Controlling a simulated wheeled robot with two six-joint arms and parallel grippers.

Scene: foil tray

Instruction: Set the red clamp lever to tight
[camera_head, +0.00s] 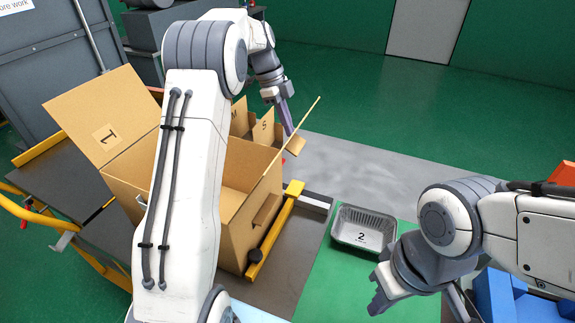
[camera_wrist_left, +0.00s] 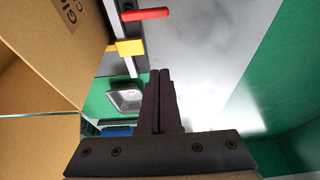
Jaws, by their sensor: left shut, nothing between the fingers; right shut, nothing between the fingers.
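The red clamp lever (camera_wrist_left: 146,14) shows at the top of the left wrist view, lying roughly crosswise over a grey rail. A yellow block (camera_wrist_left: 130,47) sits on the rail close to it. In the head view the lever is mostly hidden behind the cardboard box; I cannot tell its setting. My left gripper (camera_head: 289,130) is shut and empty beyond the box; its closed fingers also show in the left wrist view (camera_wrist_left: 160,75), apart from the lever. My right gripper (camera_head: 376,300) is shut and empty at lower right, left of the blue bin.
An open cardboard box (camera_head: 236,225) with raised flaps stands beside my left arm. A yellow bar (camera_head: 272,240) runs along its right side. A foil tray (camera_head: 340,236) marked 2 lies on the green mat (camera_head: 330,285). A blue bin (camera_head: 495,297) is at lower right.

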